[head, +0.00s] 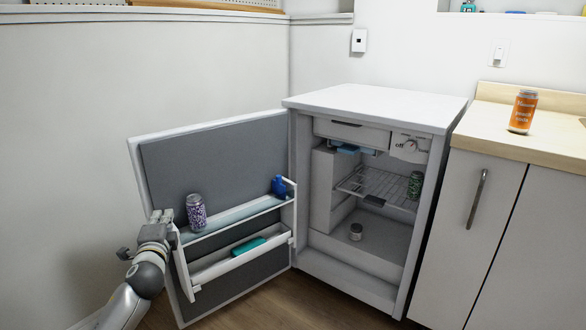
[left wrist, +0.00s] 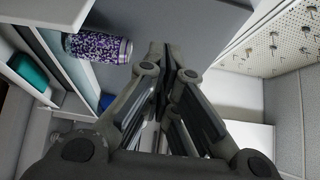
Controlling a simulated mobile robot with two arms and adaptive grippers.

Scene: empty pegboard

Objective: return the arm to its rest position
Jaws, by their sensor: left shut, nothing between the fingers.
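My left gripper (head: 162,216) is at the outer edge of the open fridge door (head: 215,150), beside the door's shelves. In the left wrist view my left gripper (left wrist: 168,62) shows its fingers together with nothing between them. A purple patterned can (head: 196,213) stands on the upper door shelf, close to the gripper and not held. The can also shows in the left wrist view (left wrist: 97,47), to the left of the fingers. My right gripper is in neither view.
The small white fridge (head: 375,102) stands open, with a green can (head: 415,186) on its wire rack and a small jar (head: 355,231) below. A blue bottle (head: 278,185) and a teal box (head: 248,246) are on the door shelves. An orange can (head: 523,111) stands on the counter (head: 480,130).

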